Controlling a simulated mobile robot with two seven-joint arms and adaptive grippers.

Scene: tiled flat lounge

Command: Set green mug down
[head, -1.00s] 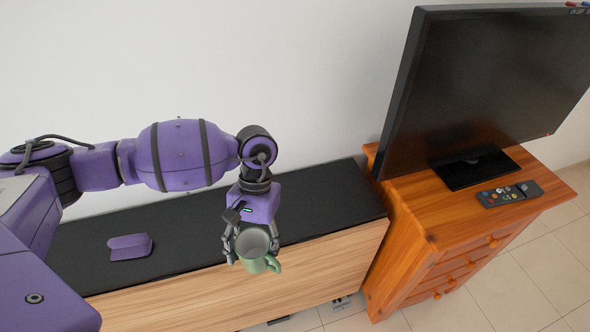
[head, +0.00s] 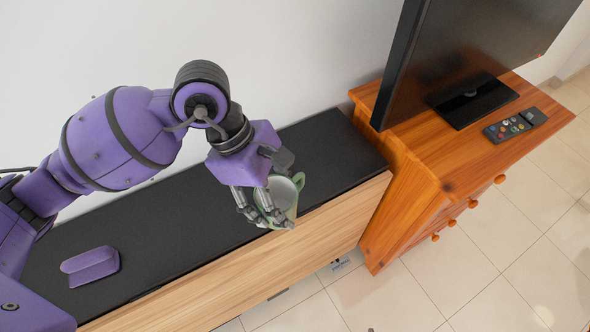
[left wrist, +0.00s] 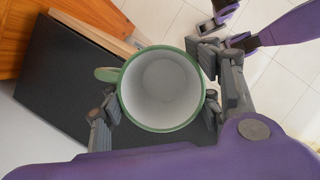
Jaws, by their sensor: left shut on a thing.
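The green mug (head: 285,188) has a pale inside and is held in my left gripper (head: 272,195), its fingers on either side. In the head view it overlaps the front edge of the black-topped bench (head: 325,150). In the left wrist view I look into the empty mug (left wrist: 161,88), with its handle at the left. The black top (left wrist: 60,95) shows around it, with the wooden front edge just beyond. I cannot tell whether the mug's base touches the top.
A purple object (head: 91,266) lies on the bench's left part. An orange wooden cabinet (head: 415,165) stands at the bench's right end, bearing a television (head: 450,50) and a remote control (head: 515,124). The bench top right of the mug is clear. Tiled floor (head: 440,280) lies in front.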

